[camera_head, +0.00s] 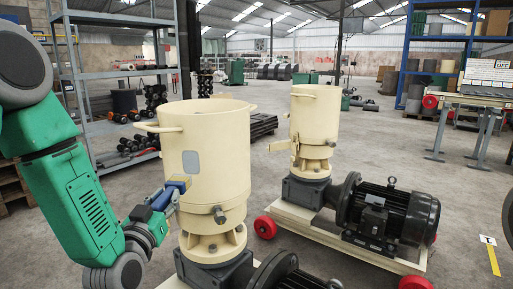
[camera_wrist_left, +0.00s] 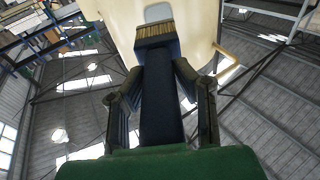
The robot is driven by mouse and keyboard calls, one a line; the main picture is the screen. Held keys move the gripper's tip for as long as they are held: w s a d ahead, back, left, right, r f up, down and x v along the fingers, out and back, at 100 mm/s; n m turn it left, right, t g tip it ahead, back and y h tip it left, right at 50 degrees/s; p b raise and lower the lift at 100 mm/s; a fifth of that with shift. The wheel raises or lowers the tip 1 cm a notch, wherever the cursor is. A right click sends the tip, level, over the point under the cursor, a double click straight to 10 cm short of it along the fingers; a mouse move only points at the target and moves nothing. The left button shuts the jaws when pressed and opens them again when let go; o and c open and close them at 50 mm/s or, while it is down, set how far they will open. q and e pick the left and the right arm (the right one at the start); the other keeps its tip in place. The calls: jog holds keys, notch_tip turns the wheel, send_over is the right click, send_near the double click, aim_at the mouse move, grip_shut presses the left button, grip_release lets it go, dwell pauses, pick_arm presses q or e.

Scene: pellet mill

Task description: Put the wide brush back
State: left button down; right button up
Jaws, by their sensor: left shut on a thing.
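The wide brush (camera_head: 178,185) has a dark blue body and a band of tan bristles. My left gripper (camera_head: 162,203) is shut on its handle, in front of the lower left side of the near cream pellet mill hopper (camera_head: 215,150). In the left wrist view the dark handle (camera_wrist_left: 160,95) runs between the two fingers of the gripper (camera_wrist_left: 160,80). The bristles point away from the gripper toward the hopper wall (camera_wrist_left: 185,12). I cannot tell whether they touch it. My right gripper is not in view.
A second cream pellet mill (camera_head: 315,120) with a black motor (camera_head: 388,212) stands on a red-wheeled base to the right. A grey metal shelf (camera_head: 115,75) stands behind my left arm. A workbench (camera_head: 475,98) is at the far right. Open concrete floor lies between.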

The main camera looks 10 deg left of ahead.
pick_arm(q)
jog(key=s+d+r+m+h+p, duration=0.1)
jog(key=d+r+p, duration=0.5)
jog(key=d, duration=0.6)
jog(key=shift+s+h, duration=0.35)
jog(key=shift+h, duration=0.35)
jog(key=shift+a+r, duration=0.1)
jog(key=shift+a, duration=0.1)
